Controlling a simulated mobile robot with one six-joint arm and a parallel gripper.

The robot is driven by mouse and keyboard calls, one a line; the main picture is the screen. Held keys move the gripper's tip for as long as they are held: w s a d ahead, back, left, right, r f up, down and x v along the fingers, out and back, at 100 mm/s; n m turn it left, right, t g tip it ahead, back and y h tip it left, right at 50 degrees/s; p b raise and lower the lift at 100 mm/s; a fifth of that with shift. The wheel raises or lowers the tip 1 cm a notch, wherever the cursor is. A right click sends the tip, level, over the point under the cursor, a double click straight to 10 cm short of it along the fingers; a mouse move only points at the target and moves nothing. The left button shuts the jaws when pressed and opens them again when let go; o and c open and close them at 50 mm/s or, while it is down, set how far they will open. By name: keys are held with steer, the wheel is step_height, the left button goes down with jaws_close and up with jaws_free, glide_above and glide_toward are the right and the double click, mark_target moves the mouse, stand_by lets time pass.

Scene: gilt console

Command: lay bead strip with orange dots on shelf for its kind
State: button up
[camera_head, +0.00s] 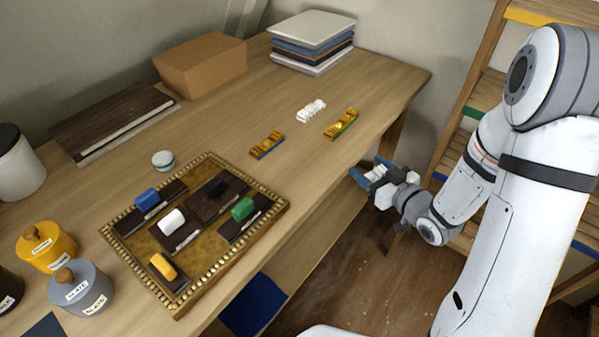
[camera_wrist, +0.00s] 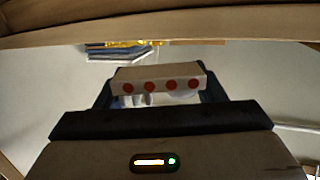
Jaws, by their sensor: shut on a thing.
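My gripper (camera_head: 371,171) is shut on a pale strip, seen as a small white piece between the jaws, off the table's right edge. In the wrist view the held strip (camera_wrist: 160,79) lies crosswise between the fingers and shows a row of several orange-red dots on its near face. Its far side is hidden. A wooden shelf rack (camera_head: 478,72) stands to the right, partly behind my arm. Its boards have coloured edges, with a yellow edge (camera_head: 540,18) at the top, a green edge (camera_head: 472,111) below and a blue edge lower right.
Two gold strips (camera_head: 267,145) (camera_head: 342,124) and a white strip (camera_head: 311,110) lie on the wooden table (camera_head: 300,180). A gilt-edged tray (camera_head: 283,205) holds coloured blocks on dark plates. A carton (camera_head: 201,65) and stacked books (camera_head: 313,42) stand at the back. Floor is open below my gripper.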

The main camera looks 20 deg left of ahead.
mark_target(293, 161)
steer(key=s+a+n+g+y+b, duration=0.1)
steer(key=s+a+n+g+y, duration=0.2)
steer(key=s+n+g, duration=0.1)
steer(key=s+g, duration=0.1)
steer(key=s, duration=0.1)
steer(key=shift+s+f+b, duration=0.15)
steer(key=shift+s+b, duration=0.2)
steer(key=shift+a, duration=0.1)
steer(key=r+x, duration=0.1)
steer(key=x, duration=0.8)
steer(key=r+x, duration=0.1)
steer(key=x, duration=0.4)
steer(key=shift+w+a+r, duration=0.1)
steer(key=shift+a+r, duration=0.2)
steer(key=shift+a, duration=0.15)
steer(key=x, duration=0.3)
steer(key=shift+w+a+r+p, duration=0.1)
steer(key=shift+a+r+p, duration=0.05)
steer(key=shift+a+p, duration=0.15)
steer(key=shift+d, duration=0.15)
